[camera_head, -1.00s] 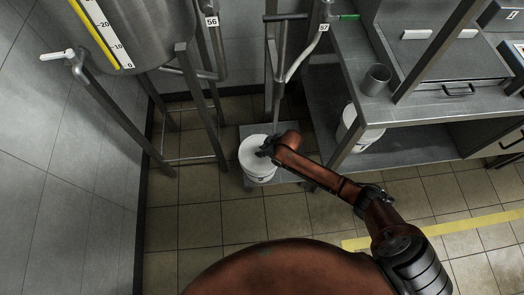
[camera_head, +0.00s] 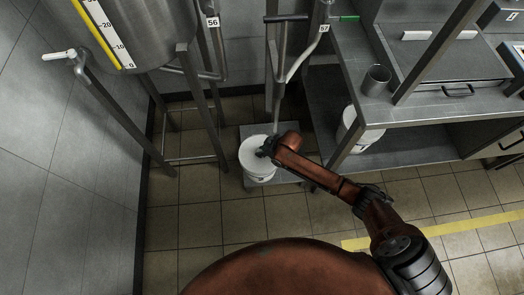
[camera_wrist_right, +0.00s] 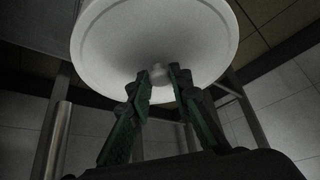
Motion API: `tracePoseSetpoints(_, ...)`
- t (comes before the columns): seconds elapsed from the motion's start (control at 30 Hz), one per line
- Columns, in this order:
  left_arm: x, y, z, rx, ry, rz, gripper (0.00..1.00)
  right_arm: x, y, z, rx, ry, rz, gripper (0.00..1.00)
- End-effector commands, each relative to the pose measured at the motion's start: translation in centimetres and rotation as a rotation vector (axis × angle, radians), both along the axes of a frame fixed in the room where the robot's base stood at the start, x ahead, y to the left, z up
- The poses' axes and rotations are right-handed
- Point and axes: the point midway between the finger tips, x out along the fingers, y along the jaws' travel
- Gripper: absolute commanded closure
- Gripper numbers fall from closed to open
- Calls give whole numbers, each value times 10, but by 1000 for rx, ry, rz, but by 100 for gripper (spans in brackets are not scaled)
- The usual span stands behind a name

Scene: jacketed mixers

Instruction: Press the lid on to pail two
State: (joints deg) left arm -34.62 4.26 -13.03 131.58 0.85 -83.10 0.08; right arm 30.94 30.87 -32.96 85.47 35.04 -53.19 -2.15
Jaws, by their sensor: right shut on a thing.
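A white pail (camera_head: 260,176) stands on a low grey platform beneath the valve pipe in the head view. A round white lid (camera_head: 250,148) lies at its top; I cannot tell whether it is fully seated. My right gripper (camera_head: 266,149) is at the right side of the lid's top. In the right wrist view my right gripper (camera_wrist_right: 160,82) is shut on the small knob of the white lid (camera_wrist_right: 205,40), with a green-padded finger on each side. The pail's number is not readable. My left gripper is out of view.
Another white pail (camera_head: 357,130) stands on the lower shelf under the grey bench (camera_head: 425,106). A metal cup (camera_head: 376,79) is on the bench. Metal tank legs (camera_head: 203,100) stand left of the platform (camera_head: 286,178). Open tiled floor (camera_head: 210,225) lies in front.

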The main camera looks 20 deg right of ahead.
Motion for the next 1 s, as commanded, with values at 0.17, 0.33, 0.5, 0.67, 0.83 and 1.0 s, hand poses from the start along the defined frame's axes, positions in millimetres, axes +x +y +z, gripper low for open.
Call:
tracePoseSetpoints(0.17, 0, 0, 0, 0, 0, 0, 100, 0, 0, 0, 1, -1, 0, 100)
tracePoseSetpoints(0.33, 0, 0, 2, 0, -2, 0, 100, 0, 0, 1, 0, 0, 0, 100)
tracePoseSetpoints(0.5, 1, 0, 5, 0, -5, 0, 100, 0, 0, 1, 0, 0, 0, 100)
tracePoseSetpoints(0.67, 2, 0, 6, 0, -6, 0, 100, 0, 0, 0, 0, 0, 0, 100)
tracePoseSetpoints(0.83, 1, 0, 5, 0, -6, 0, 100, 0, 0, 0, 0, 0, 0, 100)
tracePoseSetpoints(1.0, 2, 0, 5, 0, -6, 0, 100, 0, 0, 0, 0, 0, 0, 79)
